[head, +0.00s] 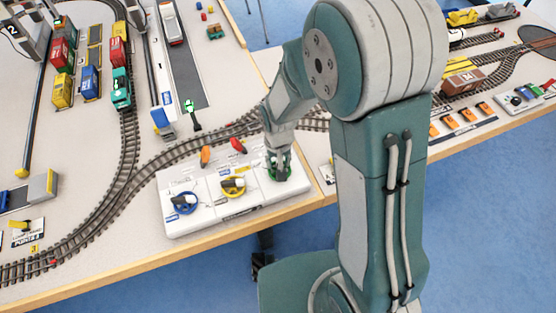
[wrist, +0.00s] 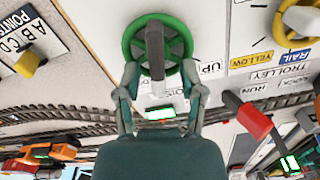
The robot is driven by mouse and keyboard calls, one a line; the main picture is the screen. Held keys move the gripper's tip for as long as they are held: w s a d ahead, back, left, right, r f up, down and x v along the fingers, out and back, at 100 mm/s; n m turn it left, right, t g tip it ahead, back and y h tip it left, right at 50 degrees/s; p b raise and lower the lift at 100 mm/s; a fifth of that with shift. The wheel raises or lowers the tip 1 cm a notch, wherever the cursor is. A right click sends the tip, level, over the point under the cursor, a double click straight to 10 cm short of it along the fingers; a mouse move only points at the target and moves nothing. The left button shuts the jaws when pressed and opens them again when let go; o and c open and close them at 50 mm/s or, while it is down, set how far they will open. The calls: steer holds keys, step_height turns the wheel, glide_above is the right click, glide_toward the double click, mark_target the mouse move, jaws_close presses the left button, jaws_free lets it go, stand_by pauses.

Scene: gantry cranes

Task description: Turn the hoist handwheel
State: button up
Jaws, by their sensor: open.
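The white control panel (head: 222,214) at the table edge carries a blue, a yellow and a green handwheel. The green handwheel (wrist: 180,27), beside a label reading "UP", has a dark grey bar across it. It is partly hidden by my gripper in the head view. I take it as the hoist wheel, but no hoist label is readable. My gripper (wrist: 159,72) is open, its two fingers on either side of the near part of the green wheel. In the head view my gripper (head: 278,163) is right above that wheel. I cannot tell whether the fingers touch it.
The yellow handwheel (head: 233,186) and blue handwheel (head: 185,202) are to the left on the panel. An orange lever (head: 205,155) and a red lever (head: 238,145) stand behind them. Model track (head: 185,148) curves behind the panel. Open blue floor lies in front.

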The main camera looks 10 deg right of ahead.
step_height(320, 180, up, 12)
stand_by(0.5)
steer(key=shift+f, duration=0.1)
stand_by(0.8)
